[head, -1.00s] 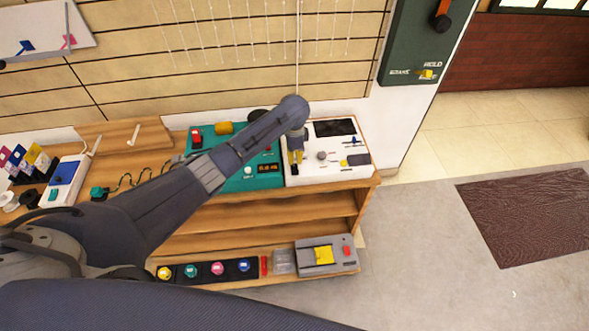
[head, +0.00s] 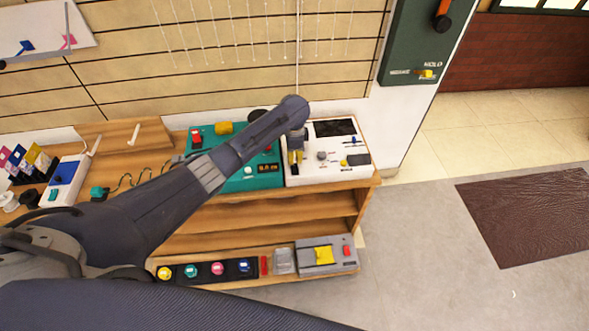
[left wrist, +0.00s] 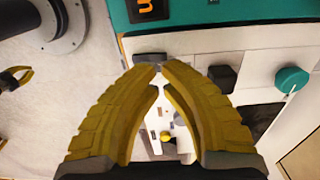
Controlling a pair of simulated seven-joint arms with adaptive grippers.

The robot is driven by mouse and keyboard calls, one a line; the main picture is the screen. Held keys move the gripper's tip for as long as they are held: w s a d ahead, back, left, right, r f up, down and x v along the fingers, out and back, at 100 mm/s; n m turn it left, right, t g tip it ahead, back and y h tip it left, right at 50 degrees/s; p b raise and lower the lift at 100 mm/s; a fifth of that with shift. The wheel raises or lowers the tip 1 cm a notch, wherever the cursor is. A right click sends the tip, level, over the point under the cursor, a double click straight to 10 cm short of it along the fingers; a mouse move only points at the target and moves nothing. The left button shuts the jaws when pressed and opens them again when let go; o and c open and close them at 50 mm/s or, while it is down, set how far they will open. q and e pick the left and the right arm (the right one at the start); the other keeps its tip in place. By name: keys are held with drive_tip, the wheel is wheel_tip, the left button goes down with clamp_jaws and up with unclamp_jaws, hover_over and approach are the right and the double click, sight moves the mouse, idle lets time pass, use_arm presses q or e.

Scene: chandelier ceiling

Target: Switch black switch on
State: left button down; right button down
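My left gripper (head: 297,160) points down over the left part of a white control panel (head: 320,174). In the left wrist view its yellow fingers (left wrist: 160,68) come together at the tips, beside a small dark piece (left wrist: 150,58) at the panel's edge. I cannot tell whether the tips touch or hold it. A black switch-like piece (head: 358,160) is on the panel's right side. In the left wrist view a black knob (left wrist: 222,78) stands right of the fingers. What is directly under the gripper is hidden in the head view. A small yellow-and-black claw (left wrist: 17,77), possibly my right gripper, shows at the far left.
A teal panel (head: 262,181) with an orange display adjoins the white panel on the left. A dark screen (head: 335,128), a round knob (head: 322,156) and a blue slider (head: 354,140) are on the white panel. A grey box (head: 340,266) sits on the lower shelf.

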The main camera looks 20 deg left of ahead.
sight(294, 166)
use_arm(q)
drive_tip(key=shift+f, duration=1.8)
idle(1.1)
drive_tip(key=shift+r, duration=3.5)
